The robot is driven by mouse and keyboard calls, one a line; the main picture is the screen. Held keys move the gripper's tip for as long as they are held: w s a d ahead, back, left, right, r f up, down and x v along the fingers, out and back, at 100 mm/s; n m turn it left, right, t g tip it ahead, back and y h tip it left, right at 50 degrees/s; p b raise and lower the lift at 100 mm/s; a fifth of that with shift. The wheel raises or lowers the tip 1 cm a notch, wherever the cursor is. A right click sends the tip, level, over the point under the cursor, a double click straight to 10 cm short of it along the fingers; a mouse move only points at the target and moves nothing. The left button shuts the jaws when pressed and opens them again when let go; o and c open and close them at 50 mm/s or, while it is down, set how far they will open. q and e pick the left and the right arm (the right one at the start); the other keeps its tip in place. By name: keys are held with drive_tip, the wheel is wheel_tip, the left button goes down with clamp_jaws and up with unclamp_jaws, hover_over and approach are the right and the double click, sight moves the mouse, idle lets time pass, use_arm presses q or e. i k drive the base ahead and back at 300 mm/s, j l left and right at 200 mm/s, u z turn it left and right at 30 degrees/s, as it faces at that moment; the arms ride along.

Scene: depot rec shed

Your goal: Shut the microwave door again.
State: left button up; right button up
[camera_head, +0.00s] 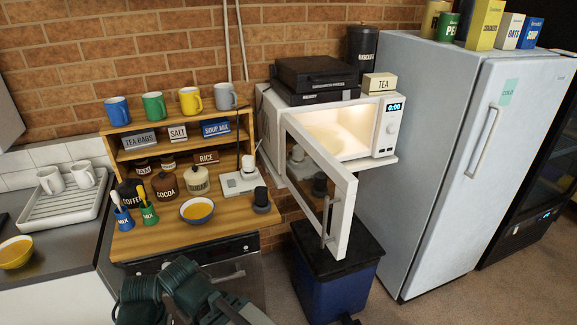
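The white microwave (386,130) stands on a shelf in the middle of the view, with its inside lit. I see nothing standing in its cavity. Its door (345,215) is hinged on the left and stands wide open, swung out toward me. The door's dark window faces right of the wooden shelf unit, and a vertical bar handle (328,222) sits near its free edge. Dark green parts of my own arm show at the bottom edge, apart from the door. I can make out no fingertips of either gripper.
A blue bin with a black lid (345,246) stands below the door. A tall pale fridge (430,160) is close on the right. A wooden shelf unit with mugs and jars (130,150) stands left, with a bowl (197,212) at its front. Black boxes (318,75) lie on the microwave.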

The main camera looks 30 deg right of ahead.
sight(326, 190)
drive_tip(key=z, duration=1.2)
